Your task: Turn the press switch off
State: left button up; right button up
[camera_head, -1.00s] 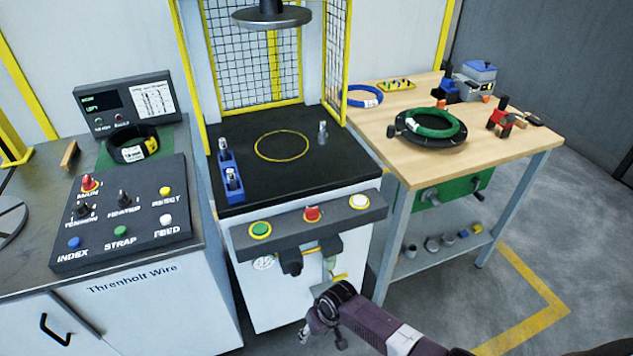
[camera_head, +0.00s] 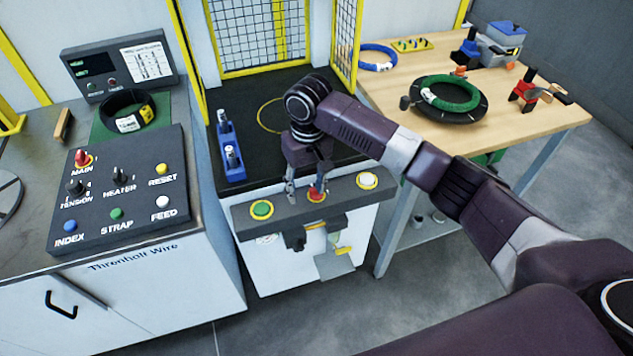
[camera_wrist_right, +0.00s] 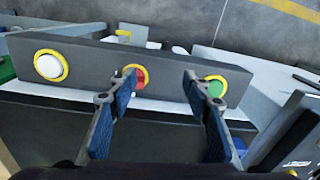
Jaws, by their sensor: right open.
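The press has a dark front panel (camera_head: 340,198) with a green button (camera_head: 262,210), a red button (camera_head: 316,196) and a white button (camera_head: 367,180). Under it hang a black knob (camera_head: 296,240) and a yellow-tipped part (camera_head: 343,250). I cannot tell which is the press switch. My right gripper (camera_head: 304,191) points down above the panel, open and empty. In the right wrist view its fingertips (camera_wrist_right: 147,90) are spread. One finger is close to the red button (camera_wrist_right: 138,78), the other overlaps the green button (camera_wrist_right: 214,89). Contact cannot be told. My left gripper is not in view.
The press bed (camera_head: 262,160) holds a blue block (camera_head: 229,150). A control console (camera_head: 120,190) with several knobs stands left. A wooden table (camera_head: 405,70) with a green coil (camera_head: 447,92) stands right. Yellow-edged mesh guards (camera_head: 345,40) flank the press.

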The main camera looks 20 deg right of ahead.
aim_at(316, 192)
jog(key=shift+m, duration=0.6)
jog(key=w+d+r, duration=0.3)
jog(key=shift+w+d+r, duration=0.15)
jog(key=shift+d, duration=0.1)
jog(key=shift+w+d, duration=0.1)
jog(key=shift+d, duration=0.05)
notch_tip(316, 192, down, 7)
jog(key=shift+f+p, duration=0.2)
jog(key=shift+p, duration=0.35)
jog(key=shift+c, duration=0.4)
jog(key=c, duration=1.1)
